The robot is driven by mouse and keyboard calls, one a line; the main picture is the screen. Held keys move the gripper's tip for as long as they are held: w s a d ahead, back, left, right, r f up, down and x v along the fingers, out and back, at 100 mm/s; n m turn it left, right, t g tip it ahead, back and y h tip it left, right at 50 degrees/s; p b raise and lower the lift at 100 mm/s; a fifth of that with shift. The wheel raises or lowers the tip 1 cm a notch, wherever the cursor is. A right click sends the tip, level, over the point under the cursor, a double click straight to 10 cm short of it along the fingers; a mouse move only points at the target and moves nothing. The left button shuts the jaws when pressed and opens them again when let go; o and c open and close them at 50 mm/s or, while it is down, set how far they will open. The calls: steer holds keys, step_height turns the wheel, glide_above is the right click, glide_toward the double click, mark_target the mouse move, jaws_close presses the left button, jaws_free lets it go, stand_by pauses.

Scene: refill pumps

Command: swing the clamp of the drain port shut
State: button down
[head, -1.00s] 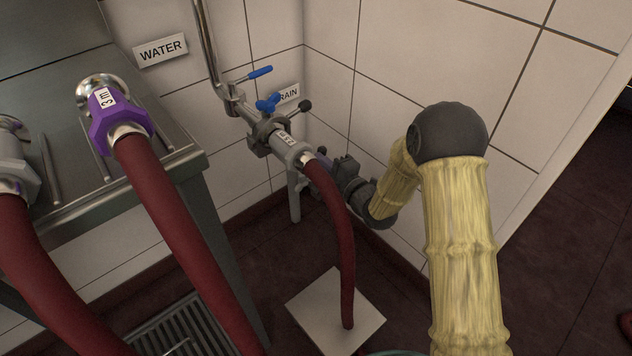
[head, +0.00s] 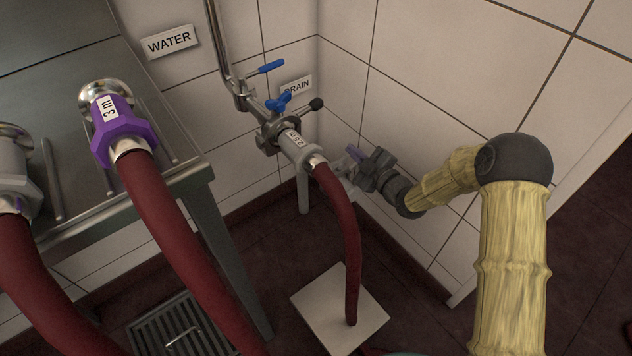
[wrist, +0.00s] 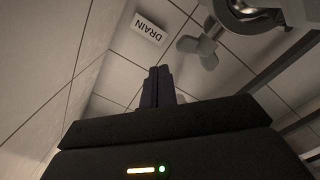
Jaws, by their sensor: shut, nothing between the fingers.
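The drain port's metal clamp (head: 268,138) sits around the joint between the pipe and the grey end (head: 298,149) of a red hose. I cannot tell whether the clamp is fully closed. My gripper (head: 354,153) is right of the hose end, apart from the clamp. In the wrist view my gripper (wrist: 157,88) is shut and empty, with the wing nut (wrist: 200,45) and part of the coupling (wrist: 262,12) above and to the right.
A blue-handled valve (head: 265,68) is on the pipe above the clamp. The DRAIN sign (head: 296,86) is on the tiled wall behind. The red hose (head: 345,215) hangs to a pale floor plate (head: 310,298). A steel bench (head: 80,215) and a purple hose coupling (head: 122,128) stand left.

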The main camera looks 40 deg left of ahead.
steer(key=w+d+f+m, duration=0.1)
steer(key=w+f+m, duration=0.4)
steer(key=f+m, duration=0.1)
steer(key=shift+w+d+f, duration=0.25)
steer(key=shift+f, duration=0.4)
steer(key=s+d+r+p, duration=0.1)
steer(key=d+r+p, duration=0.1)
steer(key=d, duration=0.3)
steer(key=s+d+r+p, duration=0.2)
steer(key=d+p, duration=0.2)
steer(key=d, duration=0.1)
steer(key=shift+s+d+r, duration=0.15)
steer(key=shift+s, duration=0.15)
stand_by(0.4)
